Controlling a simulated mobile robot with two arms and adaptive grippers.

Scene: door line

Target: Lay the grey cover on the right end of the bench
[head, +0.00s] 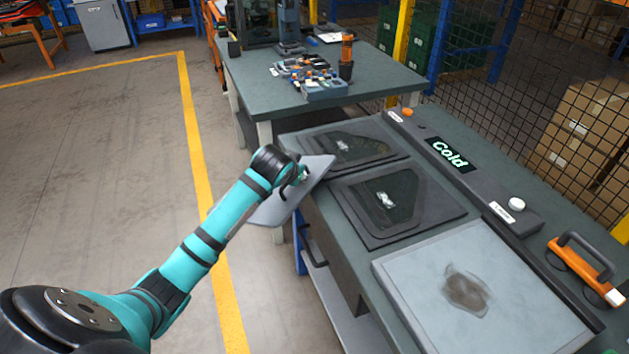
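A flat grey cover (285,203) hangs tilted in the air off the left edge of the bench (470,205). My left gripper (297,182), on the teal arm, is at the cover's upper part and appears shut on it; the fingers are small and partly hidden. The far part of the cover overlaps the nearest corner of the back dark tray in the picture. My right gripper is not in view.
Two dark trays (345,146) (455,212) with dark panels lie on the bench. A light grey plate (420,275) with a brown smudge lies at the near end. Open floor (90,150) lies left.

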